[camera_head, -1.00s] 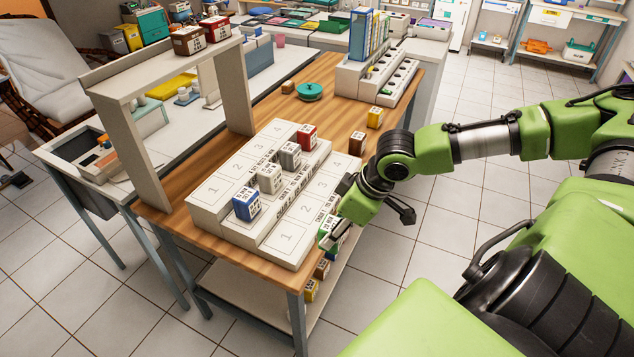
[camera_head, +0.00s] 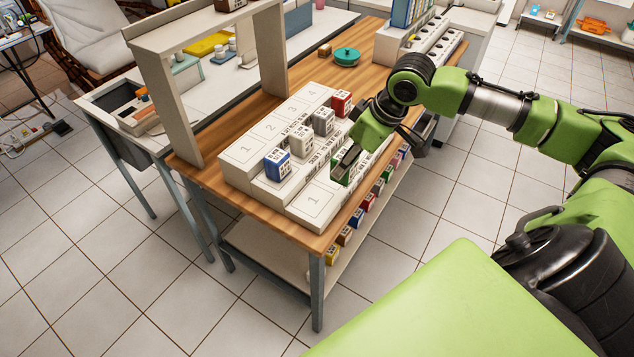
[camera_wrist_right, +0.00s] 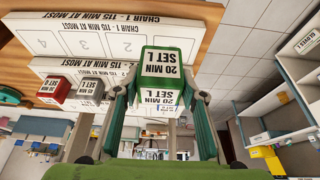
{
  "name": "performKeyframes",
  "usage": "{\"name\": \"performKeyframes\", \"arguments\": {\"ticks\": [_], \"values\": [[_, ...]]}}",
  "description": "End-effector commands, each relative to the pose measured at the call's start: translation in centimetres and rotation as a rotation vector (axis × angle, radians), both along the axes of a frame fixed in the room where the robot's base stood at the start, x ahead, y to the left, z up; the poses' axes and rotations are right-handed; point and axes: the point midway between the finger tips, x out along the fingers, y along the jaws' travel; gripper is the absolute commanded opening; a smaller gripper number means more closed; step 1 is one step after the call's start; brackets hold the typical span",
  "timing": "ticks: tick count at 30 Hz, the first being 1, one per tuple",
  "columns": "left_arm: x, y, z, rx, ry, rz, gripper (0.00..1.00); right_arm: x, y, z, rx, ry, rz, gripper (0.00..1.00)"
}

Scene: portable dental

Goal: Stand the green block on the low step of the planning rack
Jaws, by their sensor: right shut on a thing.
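The green block (camera_head: 341,172), labelled "20 MIN SET L", is in my right gripper (camera_head: 352,155). The right wrist view shows the green block (camera_wrist_right: 160,72) between the two fingers (camera_wrist_right: 160,88). It is at the low step (camera_head: 313,204) of the white planning rack, just beyond slot 1. I cannot tell whether its base touches the step. A blue block (camera_head: 278,165), two grey blocks (camera_head: 301,139) (camera_head: 323,121) and a red block (camera_head: 341,103) stand on the middle step. The top step (camera_head: 251,148) looks bare. My left gripper is not in view.
The rack stands on a wooden table (camera_head: 222,186). Several coloured blocks, such as a yellow one (camera_head: 332,255), sit on a shelf below the table's edge. A beige frame (camera_head: 178,110) stands behind the rack, and a teal lidded dish (camera_head: 347,57) lies beyond it. Slot 1 is clear.

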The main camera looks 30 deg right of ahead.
Motion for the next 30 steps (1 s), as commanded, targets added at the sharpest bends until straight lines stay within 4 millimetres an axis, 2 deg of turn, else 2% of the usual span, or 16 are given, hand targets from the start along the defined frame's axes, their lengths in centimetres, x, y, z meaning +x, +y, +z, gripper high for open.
{"name": "performKeyframes", "arguments": {"ticks": [4, 6, 11, 20, 25, 30], "values": [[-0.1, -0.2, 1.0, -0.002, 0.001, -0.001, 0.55, 1.8, 2.2, -1.0, 0.008, -0.001, 0.004, 0.15], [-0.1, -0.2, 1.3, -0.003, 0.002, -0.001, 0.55, 2.5, 3.1, -2.7, 0.007, 0.003, 0.002, 0.15], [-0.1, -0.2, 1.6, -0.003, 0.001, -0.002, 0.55, 3.9, 4.4, -5.2, 0.004, 0.0, 0.002, 0.15], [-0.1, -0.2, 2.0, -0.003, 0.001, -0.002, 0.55, 4.8, 5.4, -7.2, 0.001, 0.003, 0.001, 0.15], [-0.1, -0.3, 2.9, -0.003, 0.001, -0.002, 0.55, 4.7, 5.2, -9.5, -0.001, 0.003, 0.001, 0.15], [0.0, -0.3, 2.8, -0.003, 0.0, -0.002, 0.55, 4.7, 5.2, -10.0, -0.002, -0.001, 0.001, 0.15]]}}
